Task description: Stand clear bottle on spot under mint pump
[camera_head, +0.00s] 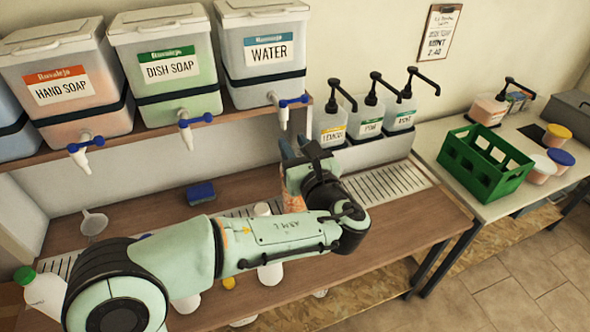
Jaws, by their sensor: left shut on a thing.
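My left arm reaches across the bench, and its gripper (294,154) is beside the water drum's tap. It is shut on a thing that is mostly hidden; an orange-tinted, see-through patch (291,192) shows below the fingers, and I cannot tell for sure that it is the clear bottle. The mint pump bottle (402,113) stands at the right end of a row of three, beside the pine (369,121) and lemon (331,126) ones. Its black spout points right. A slatted drip grille (388,181) lies in front of the pumps; no separate spot is distinguishable. My right gripper is out of view.
Hand soap (65,85), dish soap (168,75) and water (264,55) drums stand on the shelf, taps overhanging the bench. White bottles are partly behind my arm. A green crate (475,176) is right.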

